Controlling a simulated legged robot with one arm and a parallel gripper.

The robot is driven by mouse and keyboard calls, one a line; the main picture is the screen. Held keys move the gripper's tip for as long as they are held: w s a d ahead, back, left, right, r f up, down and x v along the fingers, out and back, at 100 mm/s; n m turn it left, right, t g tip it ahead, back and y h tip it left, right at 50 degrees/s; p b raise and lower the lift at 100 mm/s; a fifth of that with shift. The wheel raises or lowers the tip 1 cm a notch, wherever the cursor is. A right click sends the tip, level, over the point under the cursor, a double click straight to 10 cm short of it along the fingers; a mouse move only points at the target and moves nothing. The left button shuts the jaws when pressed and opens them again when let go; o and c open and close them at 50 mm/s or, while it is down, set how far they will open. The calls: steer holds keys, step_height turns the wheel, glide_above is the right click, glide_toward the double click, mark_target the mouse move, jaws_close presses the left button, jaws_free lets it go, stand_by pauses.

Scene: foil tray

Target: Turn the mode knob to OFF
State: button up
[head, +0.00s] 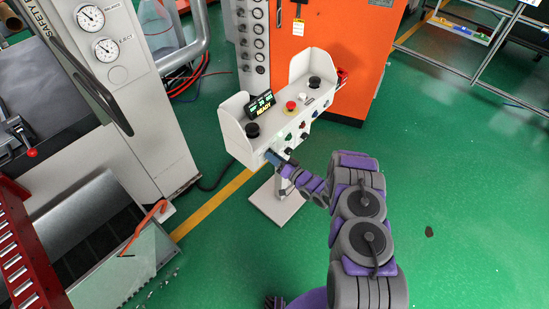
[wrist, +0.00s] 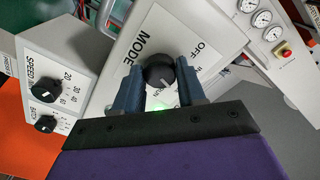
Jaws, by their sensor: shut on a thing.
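The black mode knob (wrist: 159,71) sits on a light panel printed MODE, with OFF at its upper right and other labels, partly hidden, lower down. A pale mark shows on the knob's lower right side; I cannot tell exactly which label it points at. My gripper (wrist: 160,88) has its two blue-grey fingers on either side of the knob and is shut on it. In the head view my gripper (head: 277,157) reaches the lower left front of the white control console (head: 278,117), and the knob is hidden there.
A SPEED knob (wrist: 46,87) and another dial (wrist: 45,124) are on a box at the left of the wrist view. The console top carries black buttons, a red button (head: 291,106) and a READY display (head: 262,104).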

steer(key=shift+d, duration=0.1)
steer(key=shift+f+n+p, duration=0.2)
steer(key=shift+n+p, duration=3.55)
steer(key=shift+n, duration=4.15)
steer(key=shift+y, duration=0.3)
steer(key=o, duration=1.1)
steer(key=shift+c, duration=0.2)
steer(key=v, duration=1.7)
steer(key=shift+d+p, duration=0.25)
steer(key=shift+p, duration=0.15)
